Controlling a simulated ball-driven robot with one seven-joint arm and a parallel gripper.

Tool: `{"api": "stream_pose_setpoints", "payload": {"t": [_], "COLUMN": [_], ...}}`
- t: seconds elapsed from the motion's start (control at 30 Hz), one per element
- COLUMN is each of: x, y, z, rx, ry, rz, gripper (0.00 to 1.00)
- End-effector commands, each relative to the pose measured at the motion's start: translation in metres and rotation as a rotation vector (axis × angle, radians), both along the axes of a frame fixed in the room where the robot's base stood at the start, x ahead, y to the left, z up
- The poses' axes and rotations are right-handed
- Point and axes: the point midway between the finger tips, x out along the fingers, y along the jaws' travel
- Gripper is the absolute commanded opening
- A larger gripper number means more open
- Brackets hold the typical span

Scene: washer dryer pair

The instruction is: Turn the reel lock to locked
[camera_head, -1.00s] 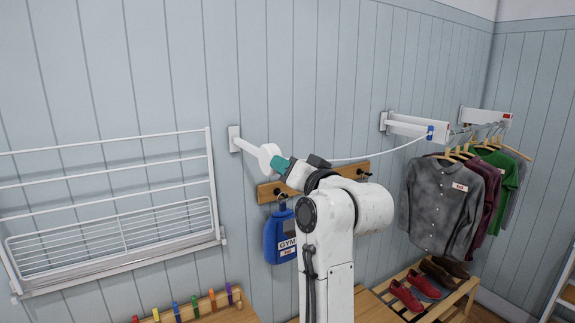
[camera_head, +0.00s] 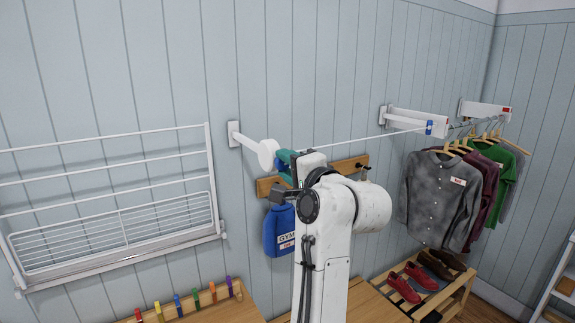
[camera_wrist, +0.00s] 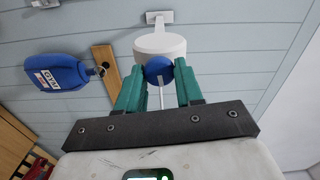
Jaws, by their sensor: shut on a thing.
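The white round reel (camera_head: 267,153) sits on a short arm off the wall bracket, in the middle of the head view. In the wrist view the reel (camera_wrist: 160,45) shows above my fingers, with a round blue knob (camera_wrist: 157,66) on its near face, seemingly the reel lock. My gripper (camera_wrist: 158,74) has its teal fingers on both sides of this knob and is shut on it. In the head view my gripper (camera_head: 284,160) is at the reel's right side; the knob is hidden there. Which setting the knob is at cannot be told.
A white line (camera_head: 365,138) runs straight from near the reel to a blue-tipped wall arm (camera_head: 429,128). A blue gym bag (camera_head: 280,232) hangs from a wooden peg rail (camera_head: 350,164) below. A drying rack (camera_head: 110,215) is at left, hanging clothes (camera_head: 440,195) at right.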

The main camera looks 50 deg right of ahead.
Motion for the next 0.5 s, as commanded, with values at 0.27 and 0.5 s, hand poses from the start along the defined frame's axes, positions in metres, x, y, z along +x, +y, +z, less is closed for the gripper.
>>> {"api": "stream_pose_setpoints", "payload": {"t": [0.27, 0.5], "x": [-0.0002, -0.0002], "y": [-0.0005, -0.0007], "z": [-0.0013, -0.0016], "rx": [0.107, 0.135], "ry": [-0.028, -0.036], "rz": [-0.001, -0.001], "gripper": [0.05, 0.06]}}
